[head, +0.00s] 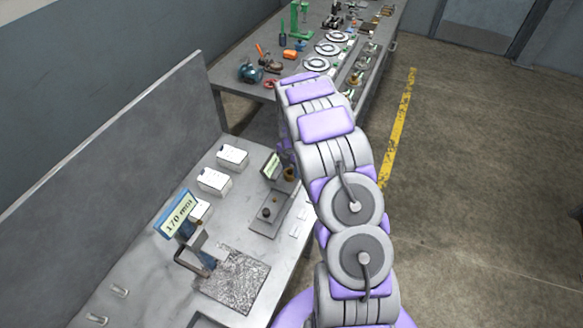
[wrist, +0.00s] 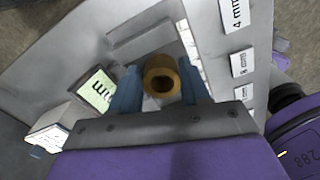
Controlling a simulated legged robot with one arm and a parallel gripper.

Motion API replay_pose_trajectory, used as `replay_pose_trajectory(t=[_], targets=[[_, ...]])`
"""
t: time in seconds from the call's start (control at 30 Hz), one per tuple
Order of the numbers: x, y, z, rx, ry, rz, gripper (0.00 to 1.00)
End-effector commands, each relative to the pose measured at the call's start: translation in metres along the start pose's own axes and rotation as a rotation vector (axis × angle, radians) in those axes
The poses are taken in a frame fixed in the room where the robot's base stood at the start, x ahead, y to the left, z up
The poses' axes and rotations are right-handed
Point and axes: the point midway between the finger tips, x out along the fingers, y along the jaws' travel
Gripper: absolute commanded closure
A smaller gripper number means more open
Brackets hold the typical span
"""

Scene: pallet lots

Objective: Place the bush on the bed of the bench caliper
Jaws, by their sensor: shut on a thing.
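The bush (wrist: 151,77) is a brass-coloured ring with a dark bore. In the wrist view it sits between the two blue fingers of my gripper (wrist: 160,88), which is shut on it. In the head view the bush (head: 289,174) shows small beside my arm, near the caliper's display. The bench caliper (head: 263,224) is a grey plate with dark raised parts and a green-lit display (head: 271,164), on the near bench. The display also shows in the wrist view (wrist: 97,92), left of the fingers. I cannot tell whether the bush touches the bed. My arm hides part of the gripper.
White boxes (head: 214,181) stand on the bench (head: 140,262) left of the caliper. A blue-framed sign (head: 177,214) and a speckled plate (head: 238,280) are nearer. White size labels (wrist: 242,62) lie along the bench edge. A cluttered table (head: 236,80) stands beyond.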

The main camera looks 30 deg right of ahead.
Motion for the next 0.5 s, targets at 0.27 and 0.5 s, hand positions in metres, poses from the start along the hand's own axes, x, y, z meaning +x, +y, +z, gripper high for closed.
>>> replay_pose_trajectory(t=[0.27,0.5], targets=[[0.000,0.000,0.000,0.000,0.000,0.000,0.43],[-0.010,0.001,0.000,-0.001,-0.001,0.001,0.43]])
